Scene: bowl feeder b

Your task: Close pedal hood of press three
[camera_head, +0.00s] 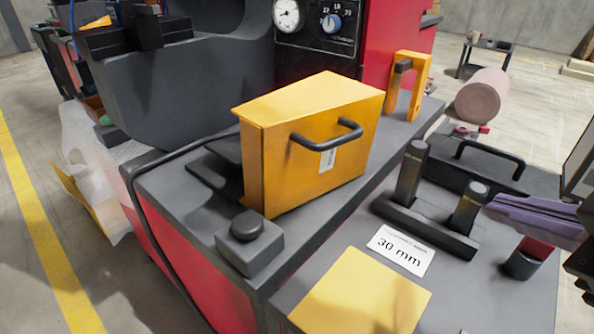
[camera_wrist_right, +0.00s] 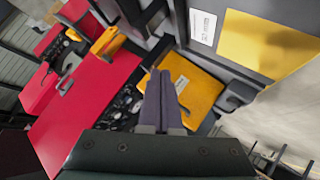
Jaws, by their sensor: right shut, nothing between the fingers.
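The yellow hood (camera_head: 290,135) with a black bar handle (camera_head: 326,135) stands on the grey bed of the red and grey press (camera_head: 225,80). A dark plate (camera_head: 215,170) sticks out from under its left side. Whether the hood is fully down is unclear. My right gripper (camera_head: 492,207), with purple-grey fingers, is at the right, above the side bench and well apart from the hood. In the right wrist view, its fingers (camera_wrist_right: 160,90) are together and empty, with the yellow hood (camera_wrist_right: 198,92) beyond them.
The side bench holds two black posts (camera_head: 412,172), a "30 mm" card (camera_head: 401,250) and a yellow sheet (camera_head: 360,292). A pink roll (camera_head: 480,97) lies farther back.

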